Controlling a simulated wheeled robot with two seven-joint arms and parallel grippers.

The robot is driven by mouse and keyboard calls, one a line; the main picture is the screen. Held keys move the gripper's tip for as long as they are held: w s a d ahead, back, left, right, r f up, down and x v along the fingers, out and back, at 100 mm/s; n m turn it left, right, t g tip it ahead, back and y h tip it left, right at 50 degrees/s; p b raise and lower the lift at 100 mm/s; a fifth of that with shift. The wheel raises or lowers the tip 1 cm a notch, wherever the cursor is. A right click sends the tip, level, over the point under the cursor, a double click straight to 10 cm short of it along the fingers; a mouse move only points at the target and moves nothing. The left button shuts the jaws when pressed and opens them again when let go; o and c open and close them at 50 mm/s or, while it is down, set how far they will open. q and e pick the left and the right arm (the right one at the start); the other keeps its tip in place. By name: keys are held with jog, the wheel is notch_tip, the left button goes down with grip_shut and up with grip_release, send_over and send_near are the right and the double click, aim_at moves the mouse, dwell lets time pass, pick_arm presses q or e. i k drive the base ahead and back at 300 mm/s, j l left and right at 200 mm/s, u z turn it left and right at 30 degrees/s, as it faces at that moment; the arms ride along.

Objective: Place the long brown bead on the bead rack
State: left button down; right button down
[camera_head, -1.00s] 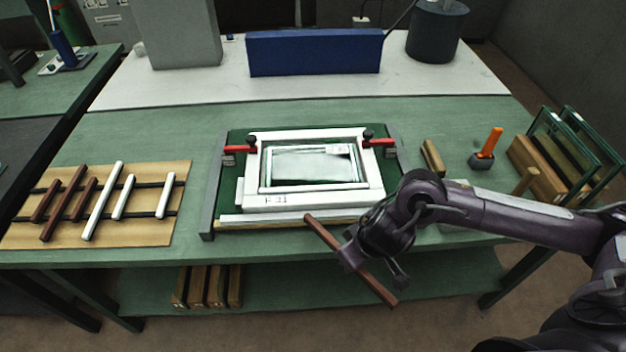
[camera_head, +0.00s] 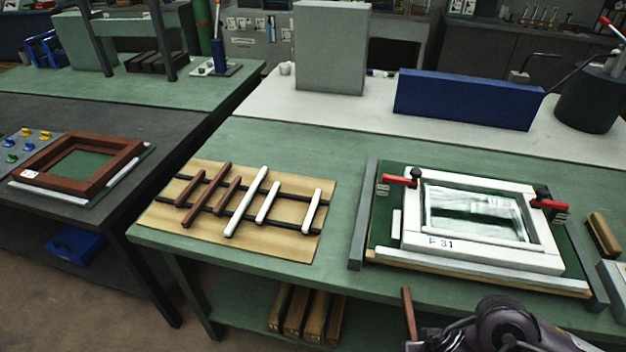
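The bead rack (camera_head: 285,245) is a tan board with two black rails, left of centre on the green table. Brown beads lie across its left part: a long one (camera_head: 206,196) between two shorter ones. White beads (camera_head: 246,203) lie across its right part. Another brown bead (camera_head: 408,318) is at the bottom edge, in front of the table, and only its upper end shows. My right gripper (camera_head: 425,345) is at its side, mostly cut off by the picture edge; it appears shut on this bead. My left gripper is out of view.
A white frame (camera_head: 480,258) with red clamps (camera_head: 400,180) sits on a fixture right of the rack. A brown frame (camera_head: 85,162) lies on the dark table at left. A blue block (camera_head: 467,100) stands behind. Wooden bars (camera_head: 298,315) lie on the lower shelf.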

aim_at(174, 186)
jog(key=j+z, duration=0.2)
jog(key=j, duration=0.75)
jog(key=j+z, duration=0.25)
jog(key=j, duration=0.7)
jog(key=j+z, duration=0.2)
jog(key=j, duration=0.8)
